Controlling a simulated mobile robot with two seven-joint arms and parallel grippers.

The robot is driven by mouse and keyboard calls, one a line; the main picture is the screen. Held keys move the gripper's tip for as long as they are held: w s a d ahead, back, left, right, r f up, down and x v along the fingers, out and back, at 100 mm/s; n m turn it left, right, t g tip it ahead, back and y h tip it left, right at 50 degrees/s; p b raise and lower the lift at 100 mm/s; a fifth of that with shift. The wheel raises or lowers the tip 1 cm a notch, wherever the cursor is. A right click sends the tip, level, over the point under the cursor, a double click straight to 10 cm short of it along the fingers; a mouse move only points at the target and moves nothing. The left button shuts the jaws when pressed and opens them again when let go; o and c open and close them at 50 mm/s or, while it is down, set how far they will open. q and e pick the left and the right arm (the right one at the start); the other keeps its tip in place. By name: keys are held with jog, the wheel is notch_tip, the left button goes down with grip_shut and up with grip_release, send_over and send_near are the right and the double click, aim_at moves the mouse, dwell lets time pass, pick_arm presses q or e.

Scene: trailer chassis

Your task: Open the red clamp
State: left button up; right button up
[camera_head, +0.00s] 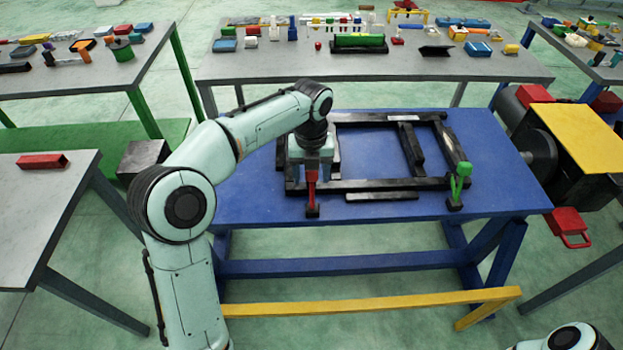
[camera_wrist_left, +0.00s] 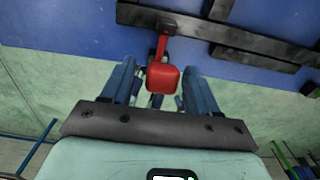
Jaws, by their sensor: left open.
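The red clamp (camera_head: 312,192) stands at the front left of the black chassis frame (camera_head: 365,185) on the blue table, its handle upright. My left gripper (camera_head: 313,168) is over it, pointing down, with its fingers spread. In the left wrist view the red handle (camera_wrist_left: 163,78) lies between the two blue-grey fingers of the left gripper (camera_wrist_left: 160,84), with a visible gap on each side. A green clamp (camera_head: 458,182) stands at the frame's front right corner. My right gripper is out of view.
The blue table (camera_head: 250,205) has bare room left of the frame. A loose black bar (camera_head: 382,196) lies in front of the frame. A grey table (camera_head: 375,66) behind holds many parts. A red block (camera_head: 42,161) lies on the left table.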

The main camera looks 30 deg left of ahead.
pick_arm(q)
jog(key=shift+s+f, duration=0.1)
jog(key=shift+f, duration=0.5)
jog(key=shift+w+f, duration=0.25)
jog(key=shift+f, duration=0.2)
